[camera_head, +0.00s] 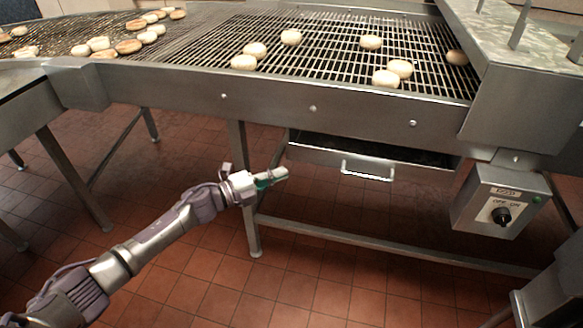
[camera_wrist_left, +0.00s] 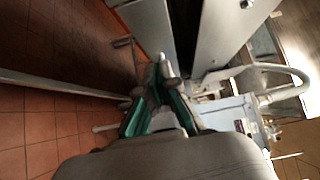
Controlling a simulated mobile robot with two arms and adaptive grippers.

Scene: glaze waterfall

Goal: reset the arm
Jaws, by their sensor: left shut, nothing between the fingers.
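My left arm reaches in from the lower left of the head view. Its gripper (camera_head: 280,175) is shut and empty, in the air in front of the conveyor frame, to the left of the drawer handle. In the left wrist view the gripper's green-lined fingers (camera_wrist_left: 163,80) come together with nothing visible between them. My right gripper does not show in either view.
A metal conveyor (camera_head: 330,107) crosses the scene, carrying several round buns (camera_head: 291,37). Below it are a drawer with a handle (camera_head: 367,170) and frame legs (camera_head: 245,190). A control box (camera_head: 500,203) hangs at the right. Red tile floor (camera_head: 190,265) is open in front.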

